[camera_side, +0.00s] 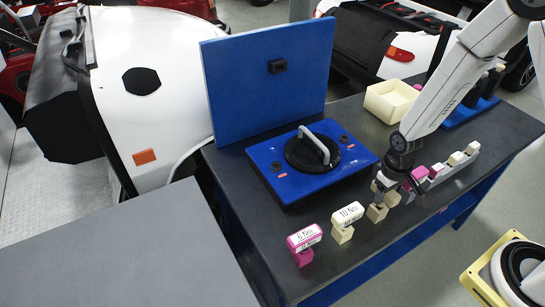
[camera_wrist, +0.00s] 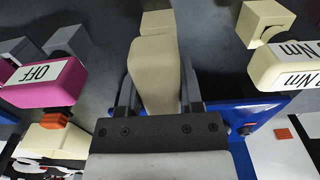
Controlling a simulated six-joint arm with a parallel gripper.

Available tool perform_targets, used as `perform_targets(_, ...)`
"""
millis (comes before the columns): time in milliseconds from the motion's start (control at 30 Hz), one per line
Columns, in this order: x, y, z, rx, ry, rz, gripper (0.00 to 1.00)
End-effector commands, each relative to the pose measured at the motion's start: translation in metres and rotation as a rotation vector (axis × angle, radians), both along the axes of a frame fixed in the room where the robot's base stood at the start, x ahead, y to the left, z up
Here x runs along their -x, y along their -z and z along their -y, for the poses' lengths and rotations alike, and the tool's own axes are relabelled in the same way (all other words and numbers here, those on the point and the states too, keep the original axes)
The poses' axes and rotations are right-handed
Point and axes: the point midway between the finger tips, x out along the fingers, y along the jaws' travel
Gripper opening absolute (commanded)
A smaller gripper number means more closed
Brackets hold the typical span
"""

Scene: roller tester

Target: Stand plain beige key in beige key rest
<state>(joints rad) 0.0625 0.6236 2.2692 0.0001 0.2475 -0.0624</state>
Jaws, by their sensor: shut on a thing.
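My gripper (camera_wrist: 152,95) is shut on a plain beige key (camera_wrist: 153,68), with a grey finger on each side of it. In the side view my gripper (camera_side: 399,180) is low over the table's right part, and the held key (camera_side: 379,187) shows at its left. A beige key rest (camera_side: 377,213) stands on the table just below it. In the wrist view this rest (camera_wrist: 158,21) lies just past the key's far end and is partly covered by it. I cannot tell whether key and rest touch.
A beige 10 Nm key (camera_side: 347,214) and a pink 6 Nm key (camera_side: 304,237) stand in rests to the left. The blue tester (camera_side: 271,182) and a cream bin (camera_side: 370,101) stand behind.

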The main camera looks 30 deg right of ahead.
Motion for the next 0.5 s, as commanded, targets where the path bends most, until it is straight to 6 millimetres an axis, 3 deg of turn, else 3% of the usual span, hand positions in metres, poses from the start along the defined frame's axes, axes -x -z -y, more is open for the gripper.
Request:
perform_targets(133,0.0,0.0032,0.0,0.0,0.0,0.0,0.0)
perform_targets(167,-0.0001,0.0034,0.0,0.0,0.0,0.0,0.5)
perform_targets(233,-0.0001,0.003,0.0,0.0,0.0,0.0,0.72)
perform_targets(300,-0.0001,0.003,0.0,0.0,0.0,0.0,0.88)
perform_targets(500,0.0001,0.003,0.0,0.0,0.0,0.0,0.88)
